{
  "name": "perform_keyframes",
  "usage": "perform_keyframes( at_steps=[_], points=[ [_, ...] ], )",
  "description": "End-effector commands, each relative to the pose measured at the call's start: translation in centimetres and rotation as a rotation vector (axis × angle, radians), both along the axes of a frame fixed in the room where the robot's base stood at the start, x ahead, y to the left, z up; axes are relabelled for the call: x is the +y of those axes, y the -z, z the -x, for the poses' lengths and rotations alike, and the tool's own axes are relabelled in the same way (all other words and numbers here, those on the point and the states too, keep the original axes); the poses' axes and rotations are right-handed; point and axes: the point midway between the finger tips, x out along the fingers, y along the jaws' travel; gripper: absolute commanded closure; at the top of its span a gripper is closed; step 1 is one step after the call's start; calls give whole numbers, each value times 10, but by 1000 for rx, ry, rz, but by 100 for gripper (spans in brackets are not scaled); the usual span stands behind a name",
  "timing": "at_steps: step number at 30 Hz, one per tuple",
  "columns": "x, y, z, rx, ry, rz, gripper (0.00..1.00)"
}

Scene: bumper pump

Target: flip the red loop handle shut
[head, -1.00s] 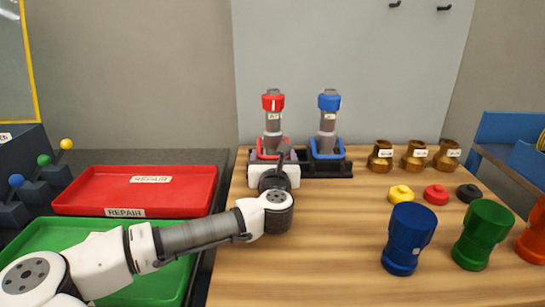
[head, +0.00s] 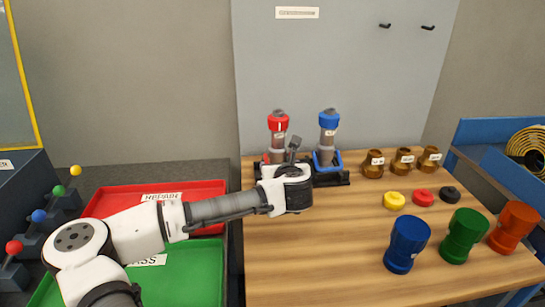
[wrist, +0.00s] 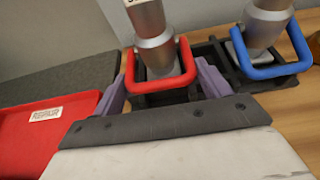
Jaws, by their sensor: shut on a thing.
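The red loop handle (wrist: 162,84) is a U-shaped bar around the front of the base of the red-capped pump. In the wrist view my gripper (wrist: 160,82) has its purple fingers on either side of the loop, shut across its width. The loop lies low beside the grey pump body (wrist: 158,45). In the head view the red-capped pump (head: 278,130) stands upright in the black base (head: 330,180). My gripper's white body (head: 270,174) covers most of the loop there, and its fingertips are hidden.
A blue-capped pump (head: 328,130) with a blue loop handle (head: 327,167) stands close on the right. Brass fittings (head: 402,161), coloured caps (head: 423,195) and coloured cups (head: 407,243) are farther right. Red (head: 205,186) and green (head: 200,270) trays lie left. The middle front table is clear.

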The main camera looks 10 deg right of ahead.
Motion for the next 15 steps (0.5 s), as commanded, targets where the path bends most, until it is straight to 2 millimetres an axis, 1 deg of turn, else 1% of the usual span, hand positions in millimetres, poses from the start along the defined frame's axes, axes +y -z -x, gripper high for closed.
perform_keyframes(
  at_steps=[1, 9, 15],
  points=[
    [-2, -12, -1, 27, -1, 1, 65],
    [-6, -25, -3, 205, -4, 2, 65],
    [-7, -31, -6, 349, -3, 2, 65]
  ],
)
